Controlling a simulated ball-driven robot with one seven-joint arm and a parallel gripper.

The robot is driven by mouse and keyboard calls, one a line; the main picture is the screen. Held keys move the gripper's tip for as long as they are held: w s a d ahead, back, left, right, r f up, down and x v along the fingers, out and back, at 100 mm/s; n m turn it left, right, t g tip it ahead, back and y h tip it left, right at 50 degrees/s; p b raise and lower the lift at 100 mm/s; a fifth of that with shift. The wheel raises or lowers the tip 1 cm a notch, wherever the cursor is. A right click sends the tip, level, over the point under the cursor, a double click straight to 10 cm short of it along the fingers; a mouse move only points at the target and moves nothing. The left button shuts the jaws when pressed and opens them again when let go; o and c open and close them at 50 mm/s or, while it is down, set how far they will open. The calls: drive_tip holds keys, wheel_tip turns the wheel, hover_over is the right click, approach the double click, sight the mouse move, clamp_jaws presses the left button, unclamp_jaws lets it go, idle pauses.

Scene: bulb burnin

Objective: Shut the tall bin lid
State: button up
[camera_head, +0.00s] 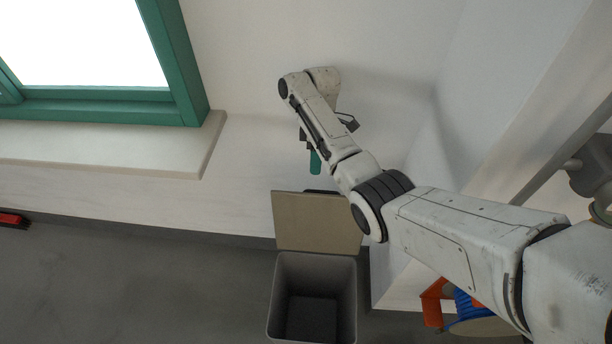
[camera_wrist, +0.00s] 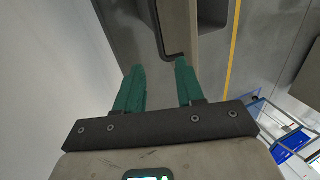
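The tall bin (camera_head: 342,300) is grey and stands open on the floor below the wall. Its beige lid (camera_head: 300,222) is raised upright at the back edge, and I look into the dark inside. My gripper (camera_head: 315,162) is above the lid, close to the wall, and mostly hidden by my arm, with a green finger showing. In the wrist view my gripper (camera_wrist: 160,65) has its two green fingers apart with nothing between them. A beige panel edge and a dark bent bar lie beyond the fingertips; I cannot tell whether they touch.
A green-framed window with a pale sill (camera_head: 110,145) is at the left. A wall stands right behind the lid. Orange and blue items (camera_head: 455,305) are right of the bin. A red object (camera_head: 12,219) is at the far left. The floor left of the bin is clear.

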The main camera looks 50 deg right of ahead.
drive_tip(key=b+x, duration=0.2)
drive_tip(key=x, duration=0.5)
drive_tip(key=shift+f, duration=0.15)
drive_tip(key=shift+s+a, duration=0.1)
clamp_jaws()
idle(0.5)
